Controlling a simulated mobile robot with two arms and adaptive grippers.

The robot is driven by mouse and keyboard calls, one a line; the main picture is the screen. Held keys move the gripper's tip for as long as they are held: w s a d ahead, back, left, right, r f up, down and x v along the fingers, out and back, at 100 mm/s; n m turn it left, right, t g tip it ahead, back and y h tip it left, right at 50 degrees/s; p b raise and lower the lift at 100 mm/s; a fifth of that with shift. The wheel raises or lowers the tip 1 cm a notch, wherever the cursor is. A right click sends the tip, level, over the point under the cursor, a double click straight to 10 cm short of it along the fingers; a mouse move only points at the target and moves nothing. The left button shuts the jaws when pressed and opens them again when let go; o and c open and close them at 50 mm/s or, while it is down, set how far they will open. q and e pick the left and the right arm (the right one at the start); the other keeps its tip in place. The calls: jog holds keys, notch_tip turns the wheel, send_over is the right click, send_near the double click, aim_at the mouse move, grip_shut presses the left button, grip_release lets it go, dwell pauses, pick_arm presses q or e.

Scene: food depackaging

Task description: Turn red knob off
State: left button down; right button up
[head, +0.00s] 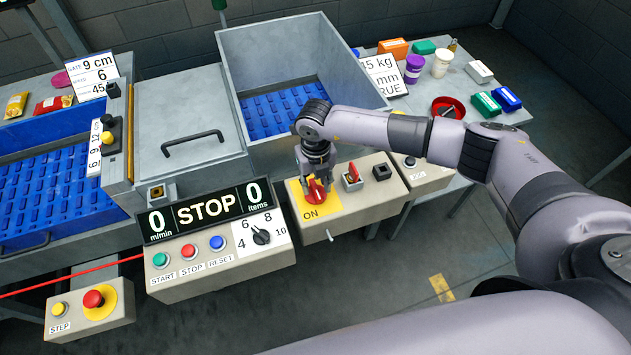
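The red knob (317,192) sits on a yellow plate (299,201) marked ON, on the beige switch box (347,208) in the middle. My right gripper (317,178) points down right over the knob, with its fingers around or just above it. The fingers partly hide the knob's upper part, and I cannot tell whether they touch it. The knob's exact angle is hard to make out. My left gripper is not in the head view.
A red emergency button (93,298) is at lower left. The metal hopper (300,45) rises behind.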

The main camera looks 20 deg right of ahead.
jog(key=shift+f, duration=0.85)
jog(key=shift+c, duration=0.3)
grip_shut()
